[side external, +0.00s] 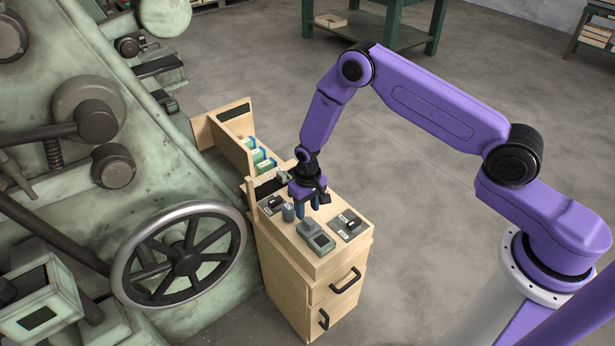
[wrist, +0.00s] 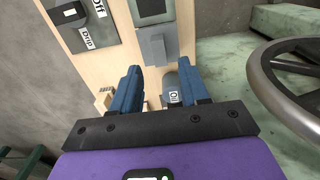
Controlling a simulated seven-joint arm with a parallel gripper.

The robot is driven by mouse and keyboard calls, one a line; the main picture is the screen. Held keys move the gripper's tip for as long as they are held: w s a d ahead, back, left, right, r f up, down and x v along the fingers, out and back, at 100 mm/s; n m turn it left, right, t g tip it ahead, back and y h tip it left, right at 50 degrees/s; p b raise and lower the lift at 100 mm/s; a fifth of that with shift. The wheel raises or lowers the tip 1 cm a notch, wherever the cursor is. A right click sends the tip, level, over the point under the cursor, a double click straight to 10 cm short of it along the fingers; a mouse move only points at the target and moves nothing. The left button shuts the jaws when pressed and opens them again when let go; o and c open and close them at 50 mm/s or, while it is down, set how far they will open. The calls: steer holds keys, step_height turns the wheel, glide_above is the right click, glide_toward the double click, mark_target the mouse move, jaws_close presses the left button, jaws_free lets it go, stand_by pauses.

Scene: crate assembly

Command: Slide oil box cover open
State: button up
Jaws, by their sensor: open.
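A grey-green box with a dark window (side external: 317,238) sits on the wooden cabinet top; it looks like the oil box, though no label on it is readable. In the wrist view its dark window (wrist: 152,8) is at the top edge, with a plain grey part (wrist: 157,48), possibly the cover, beside it. My gripper (side external: 308,209) points down over the cabinet top, behind the box. In the wrist view my gripper (wrist: 158,67) is open and empty, its blue fingers apart, with the grey part just beyond the fingertips. Whether they touch anything, I cannot tell.
A small grey cylinder (side external: 288,212) stands close to the fingers. Switch plates lie to the right (side external: 348,224) and left (side external: 272,204). A wooden bin (side external: 235,135) holds green-and-white items behind. A large handwheel (side external: 180,262) stands left of the cabinet.

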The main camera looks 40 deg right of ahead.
mark_target(308, 220)
step_height(308, 220, up, 13)
stand_by(0.4)
steer(key=s+a+r+n, duration=0.3)
steer(key=s+r+n, duration=0.3)
steer(key=s+r, duration=0.9)
steer(key=s+d+r+n, duration=0.2)
steer(key=s+d+n, duration=0.1)
steer(key=s, duration=0.7)
steer(key=s+d+r+n, duration=0.2)
steer(key=s+d, duration=0.3)
steer(key=s, duration=0.5)
steer(key=shift+d+r+n, duration=0.15)
steer(key=shift+d+n, duration=0.2)
steer(key=shift+n, duration=0.45)
